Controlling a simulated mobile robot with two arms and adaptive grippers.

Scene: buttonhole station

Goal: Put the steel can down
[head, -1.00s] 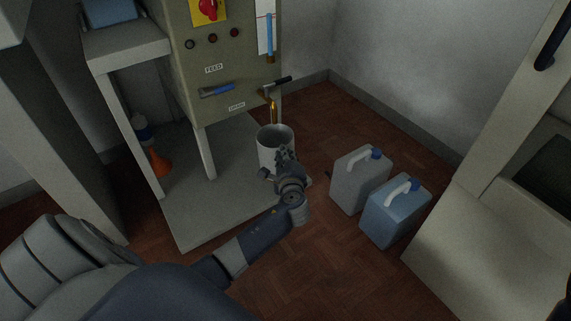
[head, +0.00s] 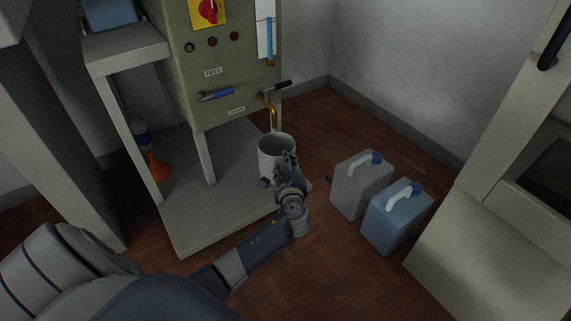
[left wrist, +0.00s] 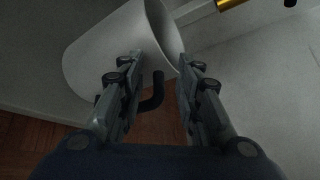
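The steel can (head: 268,160) is a pale, open-topped cylinder. It stands upright on the grey platform (head: 190,226), near its right edge and below the brass spout (head: 273,113). In the left wrist view the can (left wrist: 105,50) fills the upper left, with its mouth toward the upper right. My left gripper (head: 289,158) is at the near right side of the can. In the left wrist view its fingers (left wrist: 160,62) are apart, with the can's black hooked handle (left wrist: 154,95) in the gap, apparently untouched. My right gripper is out of view.
A grey jug (head: 358,187) and a blue jug (head: 396,220) stand on the floor to the right. The machine cabinet (head: 225,90) with levers rises behind the can. An orange funnel (head: 158,167) is under the side table. Floor in front of the jugs is clear.

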